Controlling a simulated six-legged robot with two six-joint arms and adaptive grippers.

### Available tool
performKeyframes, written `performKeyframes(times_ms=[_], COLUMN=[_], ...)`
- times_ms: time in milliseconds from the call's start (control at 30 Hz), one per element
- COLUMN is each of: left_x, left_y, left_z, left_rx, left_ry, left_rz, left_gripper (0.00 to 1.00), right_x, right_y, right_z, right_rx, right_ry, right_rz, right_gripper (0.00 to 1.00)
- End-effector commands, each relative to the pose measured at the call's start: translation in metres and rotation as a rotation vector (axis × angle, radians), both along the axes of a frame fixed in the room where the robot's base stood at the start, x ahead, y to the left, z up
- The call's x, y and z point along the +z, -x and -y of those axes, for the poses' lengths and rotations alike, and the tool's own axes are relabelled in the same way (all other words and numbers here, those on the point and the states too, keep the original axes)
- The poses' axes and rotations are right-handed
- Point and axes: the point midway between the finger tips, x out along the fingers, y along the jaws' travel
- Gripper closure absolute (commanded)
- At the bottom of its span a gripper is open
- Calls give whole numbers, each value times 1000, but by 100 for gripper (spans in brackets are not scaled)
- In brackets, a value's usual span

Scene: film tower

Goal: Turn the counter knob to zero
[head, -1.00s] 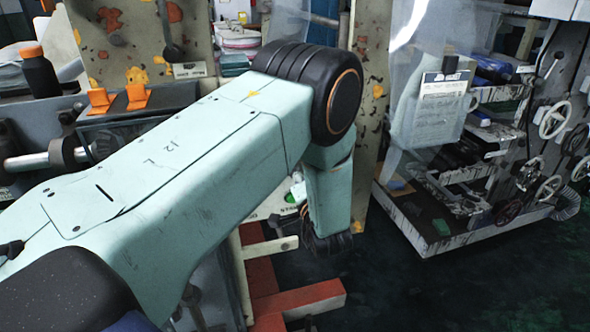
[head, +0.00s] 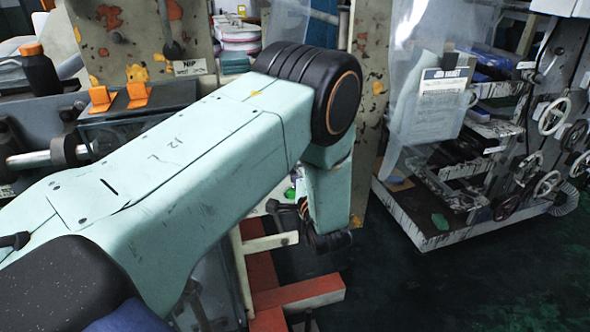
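My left arm reaches in from the left and bends down at a black round joint. Dark parts at its lower end, apparently my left gripper (head: 284,209), show just left of the pale green end link. They are small, dark and partly hidden, so I cannot tell their opening or whether they touch anything. A pale panel edge with a green spot (head: 290,193) shows beside them, mostly covered by my arm. I cannot make out the counter knob; my arm covers much of that area. My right gripper is out of view.
A chipped panel with a NIP label (head: 188,67) stands behind my arm. Orange brackets (head: 137,94) and an orange-capped dark bottle (head: 40,70) are at left. A red frame foot (head: 300,295) lies below. Handwheels (head: 553,116) line the right machine; dark floor is open at lower right.

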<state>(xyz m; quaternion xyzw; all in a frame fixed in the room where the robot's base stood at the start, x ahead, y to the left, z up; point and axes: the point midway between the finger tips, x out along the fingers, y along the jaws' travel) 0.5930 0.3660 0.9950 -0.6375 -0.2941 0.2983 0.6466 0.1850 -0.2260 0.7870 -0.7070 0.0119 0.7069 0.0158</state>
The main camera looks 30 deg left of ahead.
Motion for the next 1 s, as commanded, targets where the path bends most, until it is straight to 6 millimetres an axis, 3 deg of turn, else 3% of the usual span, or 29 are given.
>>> performKeyframes(times_ms=[200, 233, 500, 800, 1000], left_x=[-3, -3, -2, -1, -1], left_y=[1, 1, 1, 1, 17], left_z=[2, 2, 1, 2, 22], left_rx=[-6, -6, -3, -2, -7], left_ry=[1, 1, 1, 1, -1], left_rz=[-9, -9, -5, -2, -4], left_gripper=[100, 68, 47, 47, 47], right_x=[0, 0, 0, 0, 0], right_y=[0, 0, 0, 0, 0], right_z=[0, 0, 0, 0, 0], right_rx=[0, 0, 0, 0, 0], right_ry=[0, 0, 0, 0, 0], right_rz=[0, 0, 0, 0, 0], right_gripper=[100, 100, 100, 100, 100])
